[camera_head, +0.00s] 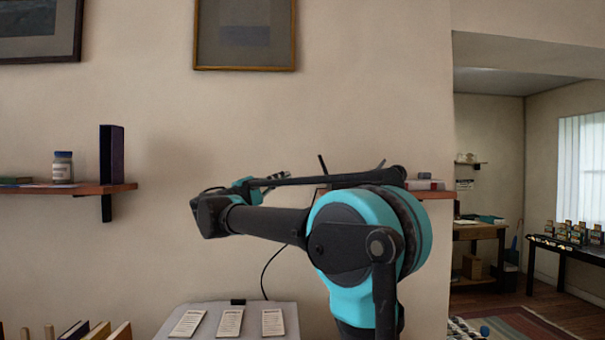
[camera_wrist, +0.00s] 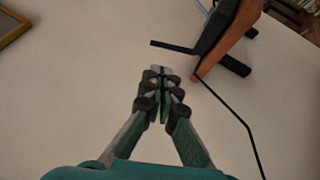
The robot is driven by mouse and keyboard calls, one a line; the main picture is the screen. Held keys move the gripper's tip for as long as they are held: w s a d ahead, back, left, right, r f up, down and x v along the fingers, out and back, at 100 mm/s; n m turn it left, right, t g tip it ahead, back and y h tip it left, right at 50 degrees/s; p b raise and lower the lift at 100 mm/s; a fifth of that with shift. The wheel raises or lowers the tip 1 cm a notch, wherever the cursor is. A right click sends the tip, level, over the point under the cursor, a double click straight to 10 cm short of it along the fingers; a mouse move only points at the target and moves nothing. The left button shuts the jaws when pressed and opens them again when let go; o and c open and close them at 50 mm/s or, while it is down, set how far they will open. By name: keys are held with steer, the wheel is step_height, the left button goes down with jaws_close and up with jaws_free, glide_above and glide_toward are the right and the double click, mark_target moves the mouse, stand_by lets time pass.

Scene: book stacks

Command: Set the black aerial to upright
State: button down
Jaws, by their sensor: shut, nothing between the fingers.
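A thin black aerial (camera_head: 323,165) rises behind my arm in the head view, its top leaning a little left. Its lower end is hidden by my arm. In the wrist view, what looks like the same aerial (camera_wrist: 172,47) sticks out from a dark device (camera_wrist: 218,28) at the shelf. My gripper (camera_head: 284,175) is left of the aerial in the head view. In the wrist view my gripper (camera_wrist: 161,72) is shut and empty, its tips just short of the aerial with a visible gap. A second, greyer rod (camera_head: 381,163) stands to the right.
The wooden shelf (camera_head: 435,195) is partly hidden behind my arm and carries a small box (camera_head: 424,184). A black cable (camera_wrist: 231,108) hangs below it. Another shelf (camera_head: 60,189) at left holds a jar and a dark book. A stand with cards (camera_head: 230,322) is below.

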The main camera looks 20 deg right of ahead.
mark_target(322, 160)
steer(key=x, duration=1.3)
steer(key=shift+d, duration=0.2)
steer(key=shift+f, duration=0.1)
steer(key=d+r+m+y, duration=0.1)
steer(key=d+m+g+y, duration=0.1)
steer(key=shift+s+d+r+g, duration=0.2)
steer(key=shift+d+r+g, duration=0.1)
steer(key=shift+d+r, duration=0.1)
